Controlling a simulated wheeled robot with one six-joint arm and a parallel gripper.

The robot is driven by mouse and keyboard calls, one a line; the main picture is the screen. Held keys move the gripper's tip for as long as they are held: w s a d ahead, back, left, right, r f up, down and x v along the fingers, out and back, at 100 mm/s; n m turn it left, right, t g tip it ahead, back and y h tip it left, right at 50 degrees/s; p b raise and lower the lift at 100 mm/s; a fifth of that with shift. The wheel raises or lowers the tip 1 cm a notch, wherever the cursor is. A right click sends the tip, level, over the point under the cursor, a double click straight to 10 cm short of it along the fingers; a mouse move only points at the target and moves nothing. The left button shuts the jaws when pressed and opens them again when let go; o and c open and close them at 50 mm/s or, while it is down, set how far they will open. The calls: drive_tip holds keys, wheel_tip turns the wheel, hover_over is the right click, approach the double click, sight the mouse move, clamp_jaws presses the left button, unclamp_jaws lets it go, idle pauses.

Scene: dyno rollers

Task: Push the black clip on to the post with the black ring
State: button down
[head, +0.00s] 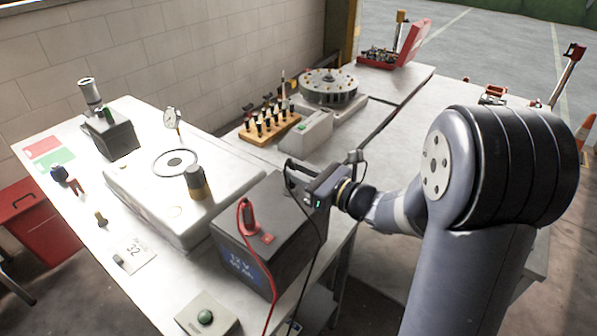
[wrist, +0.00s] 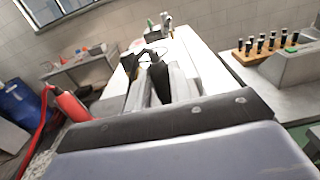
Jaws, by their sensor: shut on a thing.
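The dark battery box (head: 275,218) stands at the near right edge of the white bench. A red clip (head: 248,216) with a red cable sits on its top at the left; it also shows at the left of the wrist view (wrist: 70,105). My gripper (head: 296,178) is over the battery's far right end, shut on the black clip (wrist: 158,80), which is dark and small between the fingers. A black cable hangs down from there past the battery. The post with the black ring cannot be made out; the gripper and clip cover that area. I cannot tell whether the clip touches it.
A white housing (head: 140,205) with a black-and-tan knob (head: 196,183) stands left of the battery. A wooden rack (head: 268,130) of dark-handled tools and a grey box (head: 306,133) are behind. A small box with a green button (head: 205,317) is in front.

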drive_tip(key=shift+f+b, duration=0.35)
drive_tip(key=shift+b, duration=0.05)
drive_tip(key=c, duration=1.2)
unclamp_jaws()
drive_tip(key=b+v, duration=0.1)
drive_tip(key=v, duration=1)
drive_tip(key=shift+b, duration=0.4)
drive_tip(key=shift+a, duration=0.15)
drive_tip(key=p+x, duration=0.2)
drive_tip(key=x, duration=0.8)
drive_tip(key=shift+w+a+r, duration=0.1)
drive_tip(key=shift+w+a, duration=0.15)
drive_tip(key=shift+r, duration=0.2)
drive_tip(key=shift+f, duration=0.2)
